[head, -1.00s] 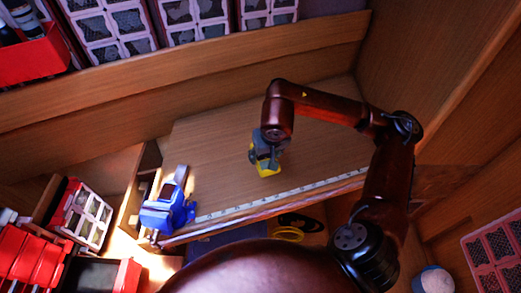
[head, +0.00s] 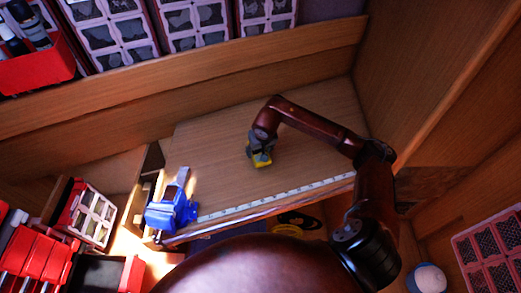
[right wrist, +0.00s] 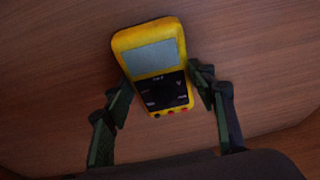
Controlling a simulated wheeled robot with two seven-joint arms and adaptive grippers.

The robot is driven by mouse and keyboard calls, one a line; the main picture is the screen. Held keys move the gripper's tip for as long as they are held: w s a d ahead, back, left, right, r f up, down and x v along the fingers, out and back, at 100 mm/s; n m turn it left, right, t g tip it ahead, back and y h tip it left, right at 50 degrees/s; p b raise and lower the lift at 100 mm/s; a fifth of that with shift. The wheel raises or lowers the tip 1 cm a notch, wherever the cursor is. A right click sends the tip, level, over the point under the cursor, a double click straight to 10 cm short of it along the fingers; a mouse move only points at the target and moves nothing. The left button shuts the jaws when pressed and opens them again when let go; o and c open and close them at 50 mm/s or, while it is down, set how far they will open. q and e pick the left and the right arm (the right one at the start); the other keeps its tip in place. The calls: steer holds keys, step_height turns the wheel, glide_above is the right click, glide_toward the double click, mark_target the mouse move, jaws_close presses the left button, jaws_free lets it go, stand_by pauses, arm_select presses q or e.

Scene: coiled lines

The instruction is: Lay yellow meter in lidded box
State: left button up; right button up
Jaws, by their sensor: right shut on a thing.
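The yellow meter (head: 261,161) is low over the wooden workbench, at the tip of my right arm. In the right wrist view the meter (right wrist: 150,57) shows its grey screen and black lower face, with wood behind it. My right gripper (head: 257,151) is shut on it, with the green-and-black fingers (right wrist: 160,86) at both sides of the meter's lower part. I cannot tell whether the meter touches the bench top. My left gripper is not in view. I cannot make out for sure which container is the lidded box.
A blue vise (head: 170,212) stands at the bench's left front corner. A pale measuring strip (head: 270,200) runs along the front edge. Red-and-white cases (head: 88,213) and red bins (head: 35,262) are at lower left. Yellow and black coils (head: 293,222) lie below the bench. The bench middle is clear.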

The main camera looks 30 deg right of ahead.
steer(key=shift+f, duration=0.2)
steer(key=shift+f+b, duration=0.25)
steer(key=shift+b, duration=0.15)
steer(key=o, duration=1.4)
steer(key=shift+r, duration=0.1)
